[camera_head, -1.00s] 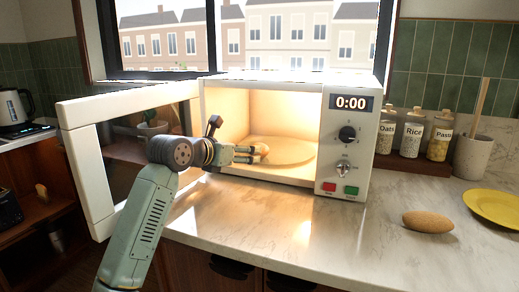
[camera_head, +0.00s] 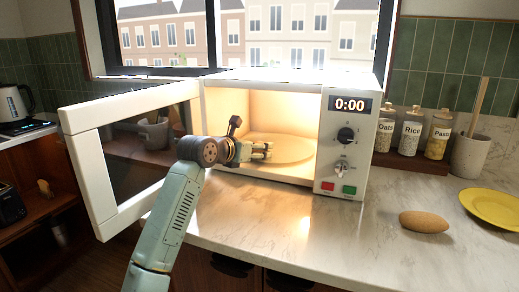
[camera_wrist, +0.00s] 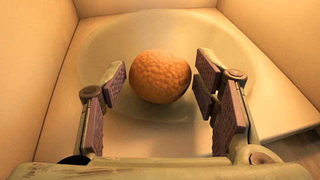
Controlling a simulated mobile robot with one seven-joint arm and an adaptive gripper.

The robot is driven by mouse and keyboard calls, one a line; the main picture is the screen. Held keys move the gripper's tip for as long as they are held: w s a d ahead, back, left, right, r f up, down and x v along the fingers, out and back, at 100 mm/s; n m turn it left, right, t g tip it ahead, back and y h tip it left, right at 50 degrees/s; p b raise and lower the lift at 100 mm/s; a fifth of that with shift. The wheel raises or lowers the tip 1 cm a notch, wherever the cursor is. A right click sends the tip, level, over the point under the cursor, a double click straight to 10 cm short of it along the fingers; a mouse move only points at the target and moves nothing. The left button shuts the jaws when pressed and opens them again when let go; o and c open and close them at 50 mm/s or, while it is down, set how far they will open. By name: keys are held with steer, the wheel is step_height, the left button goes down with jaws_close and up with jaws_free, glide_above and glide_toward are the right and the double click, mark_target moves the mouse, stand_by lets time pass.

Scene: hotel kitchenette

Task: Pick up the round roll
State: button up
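The round roll (camera_wrist: 160,77) is brown with a rough crust and sits on the glass turntable (camera_wrist: 113,48) inside the microwave. My gripper (camera_wrist: 161,80) is open, with one finger on each side of the roll and a visible gap on both sides. The roll lies between the fingertips and touches neither pad. In the head view my gripper (camera_head: 268,150) reaches into the lit cavity of the white microwave (camera_head: 347,100), low over the turntable (camera_head: 295,150). There the fingers mostly hide the roll.
The open microwave door (camera_head: 92,165) stands left of my arm. The cavity walls surround my gripper. On the counter at right are an oval loaf (camera_head: 424,222), a yellow plate (camera_head: 495,207), labelled jars (camera_head: 411,138) and a utensil crock (camera_head: 470,157). The counter front is clear.

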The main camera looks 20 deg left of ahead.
steer(key=c, duration=0.9)
steer(key=shift+s+r, duration=0.1)
